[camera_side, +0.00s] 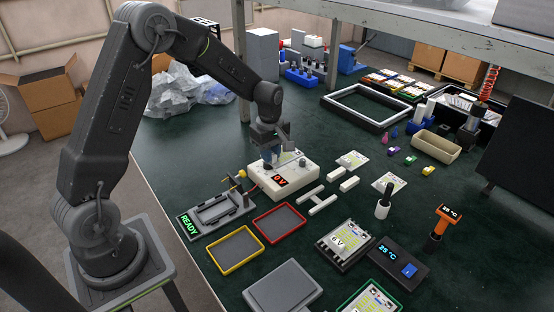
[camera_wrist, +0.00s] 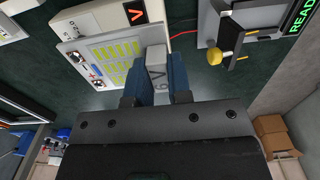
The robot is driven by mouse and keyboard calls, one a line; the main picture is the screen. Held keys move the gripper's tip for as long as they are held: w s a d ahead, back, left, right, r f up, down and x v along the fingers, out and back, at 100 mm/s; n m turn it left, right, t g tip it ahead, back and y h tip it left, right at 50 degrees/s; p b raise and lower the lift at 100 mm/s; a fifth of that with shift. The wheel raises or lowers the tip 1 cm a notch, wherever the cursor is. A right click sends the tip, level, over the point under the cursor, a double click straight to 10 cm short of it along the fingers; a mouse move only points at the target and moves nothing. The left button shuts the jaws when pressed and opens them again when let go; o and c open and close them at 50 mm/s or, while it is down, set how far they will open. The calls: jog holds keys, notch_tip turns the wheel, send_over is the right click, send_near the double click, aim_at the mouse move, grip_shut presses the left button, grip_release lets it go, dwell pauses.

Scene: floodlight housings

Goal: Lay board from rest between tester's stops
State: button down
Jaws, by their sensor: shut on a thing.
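My gripper (camera_side: 272,148) is shut on a grey block on a white board (camera_wrist: 105,55) with rows of yellow-green LEDs. In the wrist view the blue fingers (camera_wrist: 160,78) clasp that block, and the board sticks out to the left. In the side view the gripper is above the back of a white box (camera_side: 258,180) with a red "0 V" display; the board is mostly hidden there. A grey fixture (camera_side: 236,209) with a green READY display, an open frame and a yellow-knobbed clamp stands front left of the box. White bars (camera_side: 322,199) lie right of the box.
A yellow-rimmed tray (camera_side: 235,250) and a red-rimmed tray (camera_side: 279,222) lie in front. A housing with a 6 V board (camera_side: 342,241) sits front right, beside a black 25 °C unit (camera_side: 397,263). Other boards (camera_side: 353,160) lie behind the bars.

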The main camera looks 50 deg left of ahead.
notch_tip(320, 180, up, 4)
jog(key=shift+f, duration=0.15)
jog(key=s+a, duration=0.2)
jog(key=s, duration=0.9)
jog(key=s+a, duration=0.2)
jog(key=s, duration=0.8)
jog(key=shift+a+f, duration=0.1)
jog(key=shift+f, duration=7)
jog(key=shift+s+f, duration=0.1)
jog(key=shift+f, duration=0.6)
jog(key=c, duration=1)
grip_release()
jog(key=shift+r, duration=0.1)
